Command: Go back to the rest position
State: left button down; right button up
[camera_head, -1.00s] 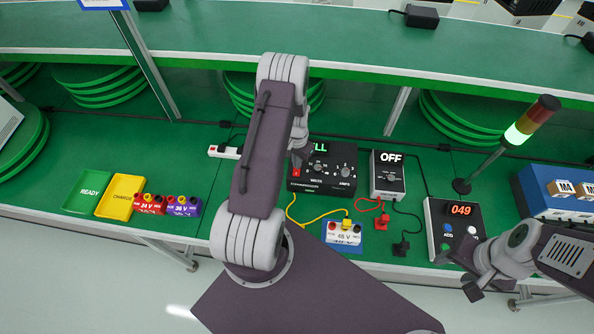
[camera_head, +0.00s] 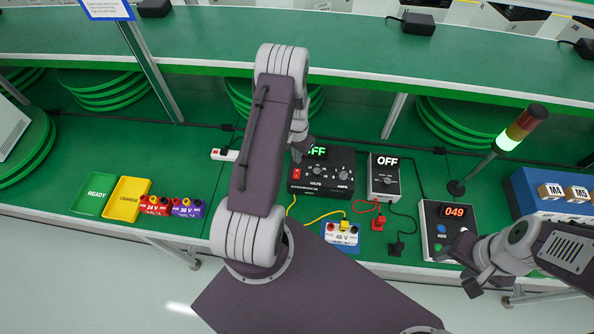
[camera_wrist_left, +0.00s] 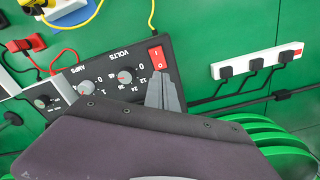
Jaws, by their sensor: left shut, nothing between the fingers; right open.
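My left arm reaches over the bench, and my left gripper (camera_head: 301,153) is at the left side of the black power supply (camera_head: 335,175), partly hidden by the arm. In the left wrist view its fingers (camera_wrist_left: 160,82) are shut and empty, with the tips just beside the power supply's red switch (camera_wrist_left: 157,56); I cannot tell whether they touch it. The supply's lit display is partly covered and shows "FF". My right gripper (camera_head: 458,270) is open and empty, low over the front of the black counter box (camera_head: 436,215) reading 049.
A grey meter box (camera_head: 385,180) reads OFF. A battery pack (camera_head: 341,233) with a yellow lead sits at the front edge. Green and yellow trays (camera_head: 126,199) and more packs lie left. A signal tower (camera_head: 510,140) and blue crate (camera_head: 545,200) stand right. A shelf (camera_head: 400,75) spans the back.

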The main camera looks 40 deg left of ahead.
pick_arm(q)
jog(key=shift+r, duration=0.2)
dwell(0.3)
jog(key=shift+w+d+f+b, duration=0.2)
jog(key=shift+f+b, duration=0.1)
jog(key=shift+b, duration=0.1)
jog(key=w+d+r+m+t+b, duration=0.2)
jog(key=w+d+r+b, duration=0.4)
jog(key=d+r, duration=0.1)
jog(key=s+d+r+m+t+b, duration=0.1)
jog(key=s+d+r+b, duration=0.25)
jog(key=s+d, duration=0.3)
jog(key=s+d+f+n+g, duration=0.1)
jog(key=s+d+n, duration=0.2)
jog(key=s, duration=0.9)
jog(key=shift+s+f+g+b, duration=0.25)
jog(key=shift+f+g+b, duration=0.05)
jog(key=shift+f+g, duration=0.1)
